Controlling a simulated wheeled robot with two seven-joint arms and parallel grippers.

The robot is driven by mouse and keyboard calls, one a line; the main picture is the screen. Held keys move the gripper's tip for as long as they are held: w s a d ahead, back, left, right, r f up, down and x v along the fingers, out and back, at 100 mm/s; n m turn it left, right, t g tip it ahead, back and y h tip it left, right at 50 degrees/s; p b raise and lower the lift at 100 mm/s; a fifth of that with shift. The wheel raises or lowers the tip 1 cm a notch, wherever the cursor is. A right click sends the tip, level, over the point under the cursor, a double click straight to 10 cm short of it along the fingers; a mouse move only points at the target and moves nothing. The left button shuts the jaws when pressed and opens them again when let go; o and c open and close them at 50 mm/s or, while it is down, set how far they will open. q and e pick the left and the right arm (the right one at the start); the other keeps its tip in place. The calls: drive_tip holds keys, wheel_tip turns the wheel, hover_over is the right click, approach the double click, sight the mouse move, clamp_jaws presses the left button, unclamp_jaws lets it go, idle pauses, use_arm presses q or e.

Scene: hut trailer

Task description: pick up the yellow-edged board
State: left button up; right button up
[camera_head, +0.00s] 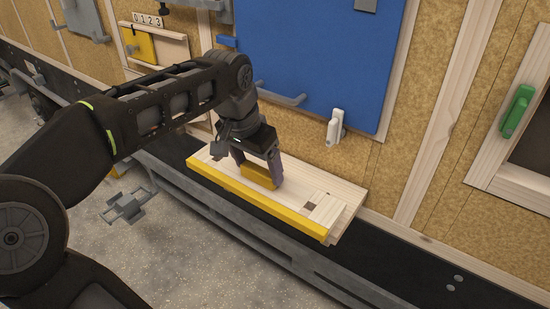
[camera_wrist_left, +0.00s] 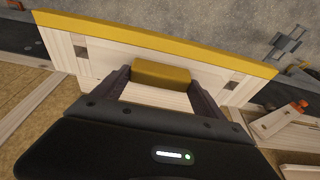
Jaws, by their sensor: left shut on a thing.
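The yellow-edged board (camera_head: 300,208) is a pale wooden board with a yellow strip along its front edge and a yellow block (camera_head: 259,177) on top. It lies on the black ledge along the hut wall. My left gripper (camera_head: 258,172) reaches down over the board with its fingers shut on the yellow block. In the left wrist view the yellow block (camera_wrist_left: 162,73) sits between the two fingers (camera_wrist_left: 160,90), and the board's yellow edge (camera_wrist_left: 150,40) runs behind it. My right gripper does not show in either view.
A blue panel (camera_head: 310,55) with a grey handle hangs on the wall behind the board. A white latch (camera_head: 335,127) is below it. A green handle (camera_head: 517,110) is at the right. The black ledge (camera_head: 400,262) is mostly clear right of the board.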

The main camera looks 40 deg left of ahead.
use_arm(q)
drive_tip(key=s+b, duration=0.1)
drive_tip(key=s, duration=0.8)
drive_tip(key=shift+s+b, duration=0.2)
drive_tip(key=shift+b, duration=0.2)
drive_tip(key=shift+d, duration=0.1)
